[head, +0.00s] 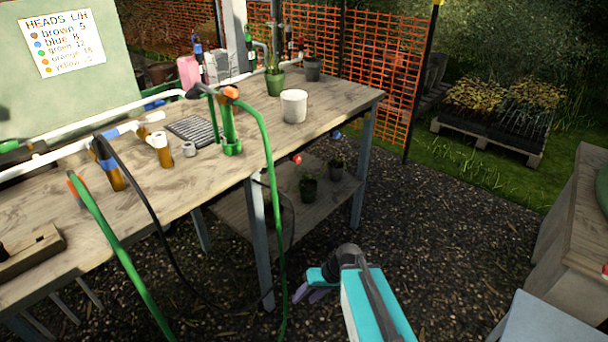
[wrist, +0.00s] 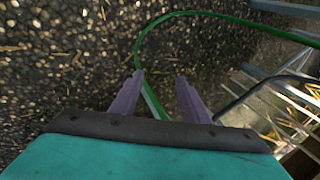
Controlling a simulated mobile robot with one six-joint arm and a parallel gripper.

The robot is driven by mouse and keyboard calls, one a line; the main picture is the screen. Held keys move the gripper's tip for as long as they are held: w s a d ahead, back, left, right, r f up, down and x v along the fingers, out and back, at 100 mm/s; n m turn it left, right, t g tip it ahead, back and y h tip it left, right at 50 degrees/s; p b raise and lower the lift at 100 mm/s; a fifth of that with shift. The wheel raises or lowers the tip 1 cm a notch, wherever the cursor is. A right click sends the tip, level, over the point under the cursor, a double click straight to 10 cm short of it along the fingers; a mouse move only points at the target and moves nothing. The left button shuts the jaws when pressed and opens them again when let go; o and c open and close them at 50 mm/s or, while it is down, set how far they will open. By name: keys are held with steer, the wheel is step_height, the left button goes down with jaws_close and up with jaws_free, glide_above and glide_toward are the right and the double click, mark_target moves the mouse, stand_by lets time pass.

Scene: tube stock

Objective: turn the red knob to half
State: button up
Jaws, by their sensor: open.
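A small red knob (head: 297,158) shows in the head view at the front edge of the wooden workbench, just under its top. Which way it is turned is too small to tell. My gripper (head: 306,294) is low over the gravel in front of the bench, well below the red knob and apart from it. In the wrist view its two purple fingers (wrist: 161,82) are spread with nothing between them; a green hose (wrist: 152,101) passes behind them. The red knob does not show in the wrist view.
A blue knob (head: 337,135) sits farther right on the same bench edge. A green hose (head: 272,200) and a black cable (head: 160,225) hang down the bench front. The bench top (head: 335,95) carries pots and pipe fittings. A wooden cabinet (head: 572,240) stands right; gravel between is open.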

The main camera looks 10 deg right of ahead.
steer(key=w+d+r+t+y+b, duration=0.1)
steer(key=w+d+r+t+b, duration=0.1)
steer(key=w+r+t+b, duration=0.5)
steer(key=n+t+y+b, duration=0.35)
steer(key=t+b, duration=0.35)
steer(key=b, duration=0.7)
glide_toward(299, 160)
steer(key=v, duration=0.6)
steer(key=shift+w+r+n, duration=0.15)
steer(key=shift+r+n, duration=0.1)
steer(key=shift+n, duration=0.2)
steer(key=shift+w+a+r+p, duration=0.2)
steer(key=shift+w+p, duration=0.25)
steer(key=shift+p, duration=1.25)
steer(key=p+x, duration=0.1)
steer(key=p, duration=0.4)
steer(key=shift+w+a+f, duration=0.1)
steer(key=shift+w+a, duration=0.2)
steer(key=x, duration=0.3)
steer(key=b+x, duration=0.1)
steer(key=x, duration=0.7)
steer(key=shift+f+b, duration=0.3)
steer(key=shift+b, duration=0.1)
